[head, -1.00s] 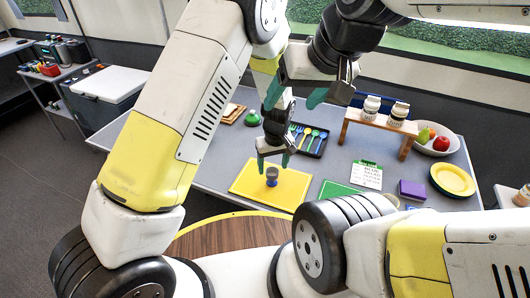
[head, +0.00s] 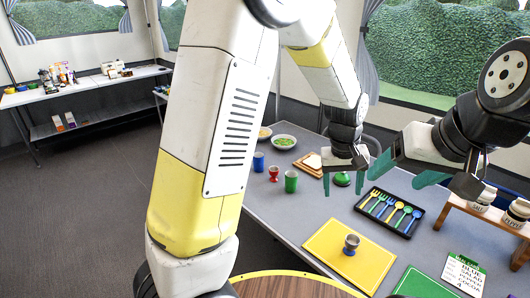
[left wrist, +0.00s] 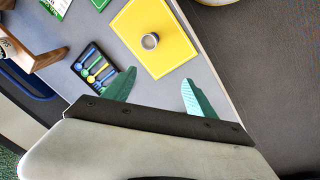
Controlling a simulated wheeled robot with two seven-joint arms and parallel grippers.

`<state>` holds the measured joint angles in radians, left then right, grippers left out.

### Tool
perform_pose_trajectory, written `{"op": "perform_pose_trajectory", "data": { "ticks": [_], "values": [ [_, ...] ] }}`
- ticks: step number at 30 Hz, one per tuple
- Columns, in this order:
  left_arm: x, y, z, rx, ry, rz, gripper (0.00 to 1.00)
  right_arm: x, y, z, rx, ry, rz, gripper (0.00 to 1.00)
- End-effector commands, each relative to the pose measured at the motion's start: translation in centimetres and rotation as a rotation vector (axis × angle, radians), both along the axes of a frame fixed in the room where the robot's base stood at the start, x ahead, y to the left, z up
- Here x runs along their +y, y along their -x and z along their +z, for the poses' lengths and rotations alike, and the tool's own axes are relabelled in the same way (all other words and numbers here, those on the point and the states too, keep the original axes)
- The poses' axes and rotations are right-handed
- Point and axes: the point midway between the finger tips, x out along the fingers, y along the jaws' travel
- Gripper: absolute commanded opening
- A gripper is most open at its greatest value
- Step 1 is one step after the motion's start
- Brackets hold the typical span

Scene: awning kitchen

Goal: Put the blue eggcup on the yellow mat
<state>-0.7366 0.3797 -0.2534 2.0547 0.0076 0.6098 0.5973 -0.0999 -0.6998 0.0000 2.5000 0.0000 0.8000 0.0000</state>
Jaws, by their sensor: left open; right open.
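In the left wrist view, the eggcup (left wrist: 150,41) shows from above as a round rim on the yellow mat (left wrist: 177,50). My left gripper (head: 343,184) is open and empty, raised above the table behind the mat and apart from the eggcup. Its two fingers are spread in the left wrist view (left wrist: 160,92). My right gripper (head: 406,172) is open and empty, in the air to the right of the left one.
A black tray of coloured cutlery (head: 390,212) lies behind the mat. A red eggcup (head: 273,174), a blue cup (head: 258,162) and a green cup (head: 291,182) stand at the back left. A wooden shelf with jars (head: 480,205) is at right. The table left of the mat is clear.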

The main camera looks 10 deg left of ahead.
Motion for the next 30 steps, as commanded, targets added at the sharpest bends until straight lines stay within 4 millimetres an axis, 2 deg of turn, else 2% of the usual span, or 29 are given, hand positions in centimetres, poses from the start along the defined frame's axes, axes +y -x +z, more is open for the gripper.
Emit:
{"op": "perform_pose_trajectory", "data": {
  "ticks": [1, 6, 12, 18, 21, 25, 30],
  "values": [
    [2.1, 0.3, 2.5, -0.020, 0.034, 0.003, 0.65, 0.0, 0.0, 0.0, 0.000, 0.000, 0.000, 0.72],
    [8.3, 2.8, 8.7, -0.100, 0.102, -0.030, 0.65, 0.0, 0.0, 0.0, 0.000, 0.000, 0.000, 0.72],
    [15.0, 7.5, 13.8, -0.231, 0.120, -0.072, 0.65, 0.0, 0.0, 0.0, 0.000, 0.000, 0.000, 0.72],
    [19.6, 12.8, 16.3, -0.357, 0.071, -0.107, 0.65, 0.0, 0.0, 0.0, 0.000, 0.000, 0.000, 0.72],
    [20.9, 14.7, 16.7, -0.399, 0.042, -0.119, 0.65, 0.0, 0.0, 0.0, 0.000, 0.000, 0.000, 0.72],
    [21.6, 16.0, 16.8, -0.424, 0.016, -0.128, 0.65, 0.0, 0.0, 0.0, 0.000, 0.000, 0.000, 0.72],
    [21.7, 16.2, 16.8, -0.429, 0.010, -0.134, 0.65, 0.0, 0.0, 0.0, 0.000, 0.000, 0.000, 0.72]
  ]
}}
